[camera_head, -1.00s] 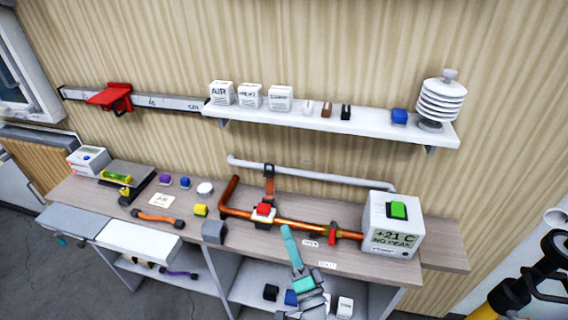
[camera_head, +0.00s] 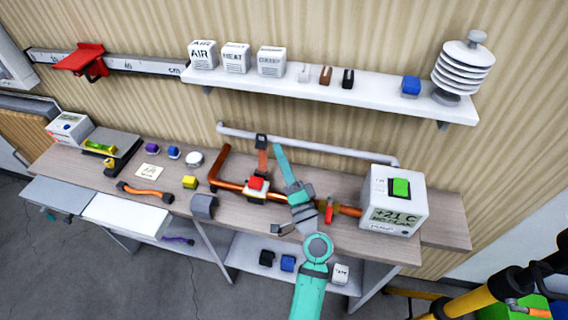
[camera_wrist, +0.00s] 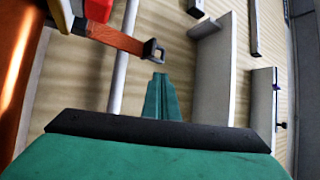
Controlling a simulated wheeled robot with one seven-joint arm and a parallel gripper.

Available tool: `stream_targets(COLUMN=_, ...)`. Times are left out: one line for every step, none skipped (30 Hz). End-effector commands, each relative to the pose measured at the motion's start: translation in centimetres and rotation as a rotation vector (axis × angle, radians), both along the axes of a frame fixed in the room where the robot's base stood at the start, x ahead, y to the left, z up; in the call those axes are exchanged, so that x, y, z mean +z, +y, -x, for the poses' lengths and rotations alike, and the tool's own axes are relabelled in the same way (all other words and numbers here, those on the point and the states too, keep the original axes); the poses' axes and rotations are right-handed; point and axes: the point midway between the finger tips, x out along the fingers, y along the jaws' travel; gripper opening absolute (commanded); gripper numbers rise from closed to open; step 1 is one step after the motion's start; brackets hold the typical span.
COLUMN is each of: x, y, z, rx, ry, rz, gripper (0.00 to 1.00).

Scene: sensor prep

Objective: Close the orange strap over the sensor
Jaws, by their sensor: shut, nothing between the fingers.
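The orange strap (camera_head: 263,160) stands up behind the copper pipe (camera_head: 318,203), with a dark buckle at its upper end. In the wrist view the strap (camera_wrist: 118,38) runs toward that buckle (camera_wrist: 152,51), just beyond my fingertips. The sensor is a white block with a red top (camera_head: 256,184), sitting on the pipe at the strap's base. My teal gripper (camera_head: 283,163) is shut and empty. In the head view its tips are just right of the strap; I cannot tell whether they touch it. In the wrist view the tips (camera_wrist: 160,82) appear apart from the buckle.
A grey-white pipe (camera_head: 325,149) runs along the wall behind the strap. The wall shelf (camera_head: 330,97) juts out above. Small blocks and an orange strip lie on the bench to the left.

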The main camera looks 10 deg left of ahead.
Motion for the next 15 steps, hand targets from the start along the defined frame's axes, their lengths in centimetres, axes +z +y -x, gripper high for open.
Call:
stream_targets(x=0.4, y=0.6, z=-0.7, rx=0.002, ry=-0.003, rz=0.000, gripper=0.00)
stream_targets(x=0.6, y=0.9, z=-1.1, rx=0.002, ry=-0.002, rz=0.001, gripper=0.00)
stream_targets(x=0.8, y=1.2, z=-1.5, rx=0.002, ry=-0.002, rz=0.001, gripper=0.00)
stream_targets(x=1.0, y=1.4, z=-1.8, rx=0.003, ry=-0.003, rz=0.001, gripper=0.00)
stream_targets(x=1.0, y=1.6, z=-2.1, rx=0.002, ry=-0.002, rz=0.000, gripper=0.00)
stream_targets(x=1.2, y=1.8, z=-2.5, rx=0.002, ry=-0.001, rz=0.001, gripper=0.00)
stream_targets(x=1.3, y=2.0, z=-2.7, rx=0.002, ry=-0.001, rz=0.000, gripper=0.00)
stream_targets(x=1.4, y=2.1, z=-2.9, rx=0.002, ry=-0.002, rz=0.000, gripper=0.00)
stream_targets(x=1.5, y=2.3, z=-3.1, rx=0.003, ry=-0.001, rz=-0.001, gripper=0.00)
stream_targets(x=1.5, y=2.4, z=-3.2, rx=0.002, ry=0.000, rz=0.000, gripper=0.00)
stream_targets(x=1.6, y=2.5, z=-3.3, rx=0.003, ry=0.000, rz=0.000, gripper=0.00)
stream_targets(x=1.6, y=2.7, z=-3.4, rx=0.004, ry=0.000, rz=0.000, gripper=0.00)
stream_targets(x=1.6, y=2.7, z=-3.5, rx=0.004, ry=0.001, rz=0.001, gripper=0.00)
stream_targets(x=1.6, y=2.8, z=-3.5, rx=0.004, ry=0.001, rz=0.001, gripper=0.00)
stream_targets(x=1.6, y=2.8, z=-3.6, rx=0.004, ry=0.001, rz=0.001, gripper=0.00)
